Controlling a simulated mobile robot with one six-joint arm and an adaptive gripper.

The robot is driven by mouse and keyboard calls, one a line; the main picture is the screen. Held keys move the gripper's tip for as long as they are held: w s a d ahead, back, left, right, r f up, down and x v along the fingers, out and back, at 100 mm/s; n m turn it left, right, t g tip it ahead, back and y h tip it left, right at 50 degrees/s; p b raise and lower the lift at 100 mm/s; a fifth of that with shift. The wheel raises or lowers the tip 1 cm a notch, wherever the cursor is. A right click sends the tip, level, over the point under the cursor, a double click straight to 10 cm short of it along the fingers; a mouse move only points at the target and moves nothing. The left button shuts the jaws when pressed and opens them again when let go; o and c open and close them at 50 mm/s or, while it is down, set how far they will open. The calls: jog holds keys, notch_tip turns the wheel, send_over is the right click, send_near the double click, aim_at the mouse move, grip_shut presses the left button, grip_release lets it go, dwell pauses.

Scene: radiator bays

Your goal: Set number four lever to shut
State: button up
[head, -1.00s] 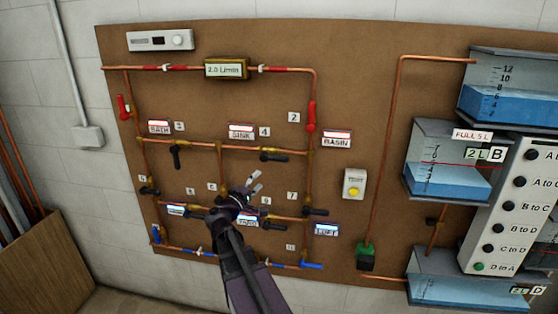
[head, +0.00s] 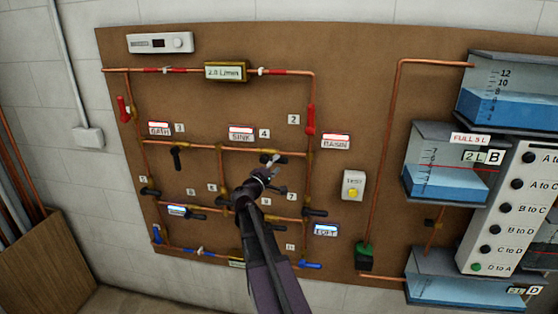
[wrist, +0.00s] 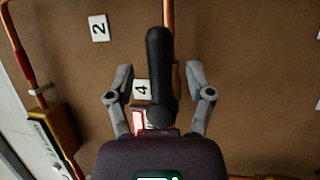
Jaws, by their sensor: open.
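The number four lever is a black handle (head: 281,160) beside the SINK sign and the 4 tag (head: 264,134). It lies along the horizontal copper pipe, pointing right in the head view. In the wrist view the lever (wrist: 158,60) stands upright in the picture, between my two fingers, with the 4 tag (wrist: 142,89) behind it. My gripper (head: 266,172) is open, with a finger on each side of the lever and a gap at both sides. The lever's pivot is partly hidden by my gripper.
Other levers sit close by: the black number three lever (head: 176,158), a red lever (head: 311,118) near tag 2, and the black number seven lever (head: 314,212). The flow display (head: 225,72) is above. Water tanks and a button panel (head: 510,200) stand at the right.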

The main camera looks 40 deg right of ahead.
jog(key=shift+x, duration=1.3)
grip_shut()
jog(key=shift+s+a, duration=0.1)
jog(key=shift+a, duration=0.15)
jog(key=shift+d, duration=0.3)
